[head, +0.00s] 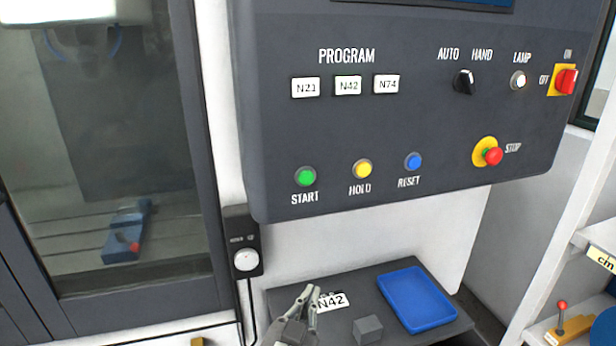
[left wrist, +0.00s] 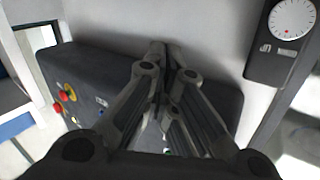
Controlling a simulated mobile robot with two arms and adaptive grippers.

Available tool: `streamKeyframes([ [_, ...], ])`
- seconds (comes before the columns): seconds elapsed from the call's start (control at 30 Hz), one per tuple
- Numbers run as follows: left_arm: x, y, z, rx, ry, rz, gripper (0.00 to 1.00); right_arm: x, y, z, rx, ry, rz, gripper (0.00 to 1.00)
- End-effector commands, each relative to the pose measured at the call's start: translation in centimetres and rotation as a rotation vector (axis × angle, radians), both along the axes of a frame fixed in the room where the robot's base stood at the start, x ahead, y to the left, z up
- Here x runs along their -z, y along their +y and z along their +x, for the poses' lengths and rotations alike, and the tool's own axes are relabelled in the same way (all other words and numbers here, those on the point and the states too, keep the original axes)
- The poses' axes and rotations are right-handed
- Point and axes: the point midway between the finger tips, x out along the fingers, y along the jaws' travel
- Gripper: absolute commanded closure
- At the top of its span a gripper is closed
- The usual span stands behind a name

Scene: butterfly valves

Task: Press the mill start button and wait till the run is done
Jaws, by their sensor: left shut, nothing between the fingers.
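The green START button (head: 305,177) is at the lower left of the dark control panel (head: 420,120), with the yellow HOLD button (head: 362,169) and blue RESET button (head: 413,161) to its right. My left gripper (head: 310,292) is shut and empty, below the START button in the head view and apart from the panel. In the left wrist view its closed fingers (left wrist: 163,50) cover part of the panel, and I cannot make out the START button there. The mill's window (head: 100,150) shows a blue vise (head: 128,228) inside. My right gripper is not in view.
A dark shelf under the panel holds a blue tray (head: 417,299), a grey block (head: 368,329) and an N42 card (head: 331,301). A dial box (head: 244,243) hangs left of it. The red STOP button (head: 493,156) sits right on the panel.

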Motion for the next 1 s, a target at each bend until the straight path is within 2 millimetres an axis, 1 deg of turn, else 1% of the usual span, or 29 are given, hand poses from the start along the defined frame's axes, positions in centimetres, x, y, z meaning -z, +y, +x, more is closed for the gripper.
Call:
streamKeyframes([
  [0.03, -2.6, -0.5, 0.0, 0.008, -0.057, -0.015, 1.0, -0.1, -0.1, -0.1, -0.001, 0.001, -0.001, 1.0],
  [0.07, -4.1, -0.8, -0.1, 0.013, -0.091, -0.021, 1.0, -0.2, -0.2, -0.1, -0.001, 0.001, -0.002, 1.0],
  [0.1, -6.0, -1.1, -0.3, 0.018, -0.135, -0.031, 1.0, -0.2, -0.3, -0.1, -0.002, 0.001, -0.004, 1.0],
  [0.17, -8.9, -1.6, -0.7, 0.027, -0.203, -0.045, 1.0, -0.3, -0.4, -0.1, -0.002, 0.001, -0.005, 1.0],
  [0.2, -10.8, -1.9, -1.0, 0.033, -0.247, -0.054, 1.0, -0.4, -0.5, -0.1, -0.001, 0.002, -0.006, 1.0],
  [0.3, -15.1, -2.5, -2.1, 0.046, -0.35, -0.077, 1.0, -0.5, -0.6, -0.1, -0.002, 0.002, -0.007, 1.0],
  [0.4, -18.6, -2.9, -3.3, 0.057, -0.436, -0.095, 1.0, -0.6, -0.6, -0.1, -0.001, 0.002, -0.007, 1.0],
  [0.5, -21.0, -3.0, -4.3, 0.064, -0.499, -0.109, 1.0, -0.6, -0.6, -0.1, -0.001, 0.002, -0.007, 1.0],
  [0.6, -22.5, -3.1, -5.0, 0.068, -0.537, -0.12, 1.0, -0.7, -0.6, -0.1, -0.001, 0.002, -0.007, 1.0],
  [0.7, -23.2, -3.2, -5.3, 0.071, -0.556, -0.124, 1.0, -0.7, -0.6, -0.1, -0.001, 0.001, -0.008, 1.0],
  [1.0, -23.2, -3.2, -5.3, 0.071, -0.557, -0.123, 1.0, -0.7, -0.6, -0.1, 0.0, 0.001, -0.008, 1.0],
])
